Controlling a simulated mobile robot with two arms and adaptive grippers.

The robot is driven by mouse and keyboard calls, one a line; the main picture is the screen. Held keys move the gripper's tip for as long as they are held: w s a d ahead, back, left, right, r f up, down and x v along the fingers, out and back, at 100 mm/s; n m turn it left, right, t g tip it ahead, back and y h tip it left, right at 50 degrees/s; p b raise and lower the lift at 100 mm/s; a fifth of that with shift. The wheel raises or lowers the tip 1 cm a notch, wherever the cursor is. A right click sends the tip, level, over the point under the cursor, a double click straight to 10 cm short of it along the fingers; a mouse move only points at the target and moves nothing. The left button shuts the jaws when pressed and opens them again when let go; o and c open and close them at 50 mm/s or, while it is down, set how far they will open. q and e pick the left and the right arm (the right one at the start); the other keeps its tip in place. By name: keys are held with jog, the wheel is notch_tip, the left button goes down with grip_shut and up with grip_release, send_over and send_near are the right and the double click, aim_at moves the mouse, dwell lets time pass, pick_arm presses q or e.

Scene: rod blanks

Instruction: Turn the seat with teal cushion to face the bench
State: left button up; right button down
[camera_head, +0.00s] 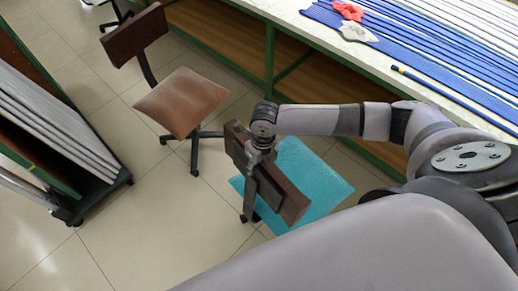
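The seat with the teal cushion (310,182) stands on the floor close to the bench (290,24). Its brown backrest (289,202) is on the left side of the cushion, away from the bench, so the open front of the seat points toward the bench side. My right arm reaches in from the right over the cushion. My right gripper (261,152) is at the backrest, overlapping its upper part. Its fingertips are small and partly hidden there, so I cannot tell whether they are closed on it. My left gripper is not in view.
A brown-cushioned chair (183,102) stands to the upper left, near the teal seat. A rack of grey rods (55,125) is at the far left. Blue rods (440,50), a red cloth (348,10) and a pale cloth (357,32) lie on the bench. Tiled floor is clear at lower left.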

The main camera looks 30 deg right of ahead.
jog(key=shift+w, duration=0.1)
dwell(0.6)
jog(key=c, duration=0.9)
grip_release()
jog(key=r, duration=0.8)
jog(key=d+r, duration=0.1)
jog(key=r, duration=0.3)
jog(key=shift+c, duration=0.2)
